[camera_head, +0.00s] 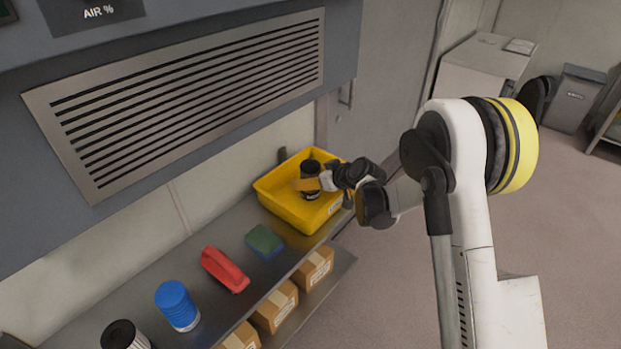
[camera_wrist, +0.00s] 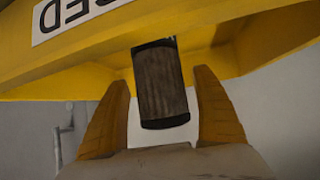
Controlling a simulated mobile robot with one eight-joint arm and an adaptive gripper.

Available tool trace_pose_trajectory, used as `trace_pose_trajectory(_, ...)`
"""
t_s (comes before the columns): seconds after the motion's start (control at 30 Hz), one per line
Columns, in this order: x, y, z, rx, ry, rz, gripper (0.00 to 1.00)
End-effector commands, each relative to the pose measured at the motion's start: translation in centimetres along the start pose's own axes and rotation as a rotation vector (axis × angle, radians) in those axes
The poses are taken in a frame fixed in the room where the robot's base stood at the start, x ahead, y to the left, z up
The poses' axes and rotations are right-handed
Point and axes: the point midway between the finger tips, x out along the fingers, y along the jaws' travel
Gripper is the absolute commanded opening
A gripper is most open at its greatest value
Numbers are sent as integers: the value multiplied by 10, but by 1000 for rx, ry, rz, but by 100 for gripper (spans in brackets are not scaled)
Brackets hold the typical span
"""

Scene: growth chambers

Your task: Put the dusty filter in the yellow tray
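The dusty filter (camera_head: 311,169) is a dark, grey-brown cylinder with black ends, upright inside the yellow tray (camera_head: 275,205) at the shelf's far end. My gripper (camera_head: 314,184) reaches over the tray from the right, its orange fingers at the filter. In the wrist view the filter (camera_wrist: 160,85) stands between the two fingers (camera_wrist: 162,88), with a visible gap on each side. The gripper is open around it. The tray's yellow wall and white label also show in the wrist view (camera_wrist: 215,15). The filter's contact with the tray floor is hidden in the head view.
On the metal shelf stand a green and blue sponge (camera_head: 264,241), a red brush-like item (camera_head: 224,269), a blue cylinder (camera_head: 177,305) and a black-topped cylinder (camera_head: 122,335). Cardboard boxes (camera_head: 276,306) sit on a lower shelf. A vented panel (camera_head: 190,100) overhangs the shelf.

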Motion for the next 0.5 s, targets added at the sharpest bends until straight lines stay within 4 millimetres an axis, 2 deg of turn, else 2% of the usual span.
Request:
trace_pose_trajectory(0.33,-4,0,-5,0,0,0,76)
trace_pose_trajectory(0.5,-34,0,-6,2,1,2,76)
